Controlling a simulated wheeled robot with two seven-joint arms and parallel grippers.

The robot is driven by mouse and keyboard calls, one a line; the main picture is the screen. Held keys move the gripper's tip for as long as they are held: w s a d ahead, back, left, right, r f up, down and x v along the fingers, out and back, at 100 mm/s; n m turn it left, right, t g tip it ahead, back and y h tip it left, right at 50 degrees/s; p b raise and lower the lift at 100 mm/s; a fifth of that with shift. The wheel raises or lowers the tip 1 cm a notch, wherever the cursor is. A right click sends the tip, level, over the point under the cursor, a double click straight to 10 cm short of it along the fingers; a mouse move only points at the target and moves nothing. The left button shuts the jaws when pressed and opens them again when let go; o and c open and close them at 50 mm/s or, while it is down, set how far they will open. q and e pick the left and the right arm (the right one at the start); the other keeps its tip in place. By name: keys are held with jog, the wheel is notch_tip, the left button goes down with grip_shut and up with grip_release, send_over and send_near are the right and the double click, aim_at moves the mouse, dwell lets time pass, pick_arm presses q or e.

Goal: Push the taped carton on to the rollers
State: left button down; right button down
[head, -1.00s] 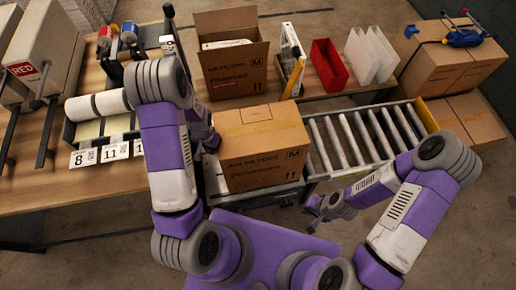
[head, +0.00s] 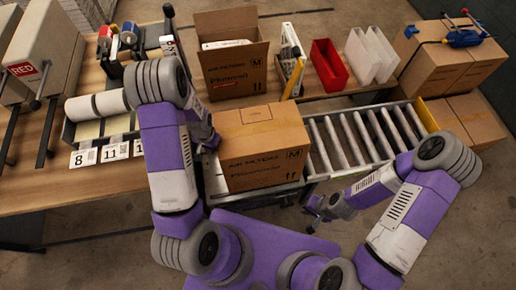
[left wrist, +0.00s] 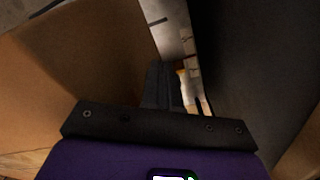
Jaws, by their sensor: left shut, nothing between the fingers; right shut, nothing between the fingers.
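The taped carton (head: 262,150) is a closed brown box with printing on its front. It sits upright at the left end of the roller conveyor (head: 360,138), on the pale surface beside the rollers. My left gripper (left wrist: 162,85) is shut and empty. In the head view it is mostly hidden by my own arm, close against the carton's left side. In the left wrist view a brown carton wall fills the left, next to the fingers; contact cannot be told. My right gripper (head: 316,208) is shut and empty, low in front of the conveyor, apart from the carton.
The rollers to the carton's right are bare. Behind stand an open carton (head: 232,65), a red bin (head: 328,65) and white panels (head: 370,55). Stacked cartons (head: 450,60) stand past the conveyor's far end. A label holder with paper rolls (head: 98,105) is on the left table.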

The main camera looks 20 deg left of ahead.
aim_at(250, 141)
dwell(0.4)
pick_arm(q)
jog(key=shift+w+d, duration=0.4)
jog(key=shift+d, duration=0.35)
jog(key=shift+w+d, duration=0.45)
jog(key=shift+d, duration=0.25)
jog(key=shift+w+d, duration=0.4)
jog(key=shift+d, duration=0.45)
jog(key=shift+w+d, duration=0.4)
jog(key=shift+d, duration=0.3)
jog(key=shift+w+d, duration=0.4)
jog(key=shift+d, duration=0.3)
jog(key=shift+w+d, duration=0.4)
jog(key=shift+d, duration=0.3)
jog(key=shift+w+d, duration=0.4)
jog(key=shift+d, duration=0.35)
jog(key=shift+w+d, duration=0.35)
jog(key=shift+d, duration=0.35)
jog(key=shift+w+d, duration=0.4)
jog(key=shift+d, duration=0.35)
jog(key=shift+w+d+b, duration=0.1)
jog(key=shift+b, duration=0.2)
